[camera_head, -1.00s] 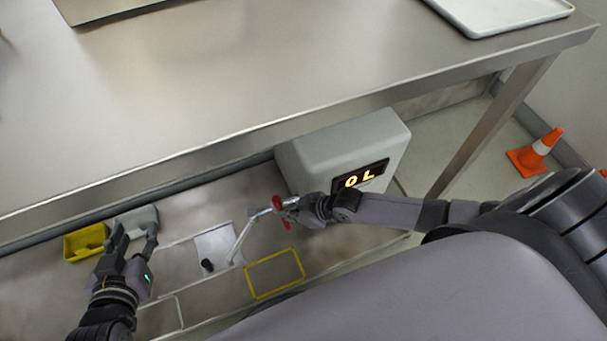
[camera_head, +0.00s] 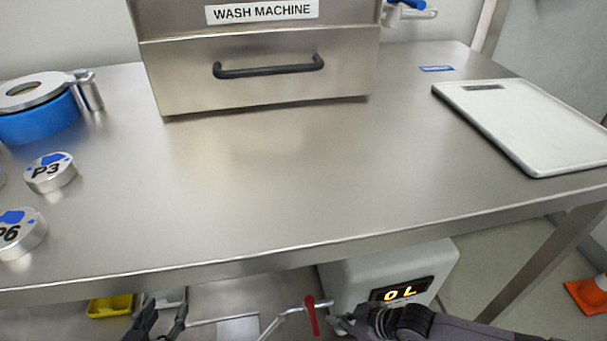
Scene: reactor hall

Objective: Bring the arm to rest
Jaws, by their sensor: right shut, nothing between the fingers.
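My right gripper (camera_head: 342,323) is at the bottom of the head view, below the table's front edge. It is shut and empty, just right of a red valve handle (camera_head: 311,315) on a pale metal pipe (camera_head: 290,311). Whether it touches the handle I cannot tell. My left gripper (camera_head: 163,318) is at the bottom left, partly cut off by the frame edge. Its two fingers stand apart, with nothing seen between them.
A steel table (camera_head: 290,190) fills the middle. On it are a wash machine (camera_head: 265,65), a white tray (camera_head: 540,125), a blue ring-shaped part (camera_head: 38,122) and round P3 (camera_head: 50,172) and P6 (camera_head: 20,235) pieces. Below are a display box (camera_head: 390,270) and yellow bin (camera_head: 110,306). A cone (camera_head: 588,294) stands right.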

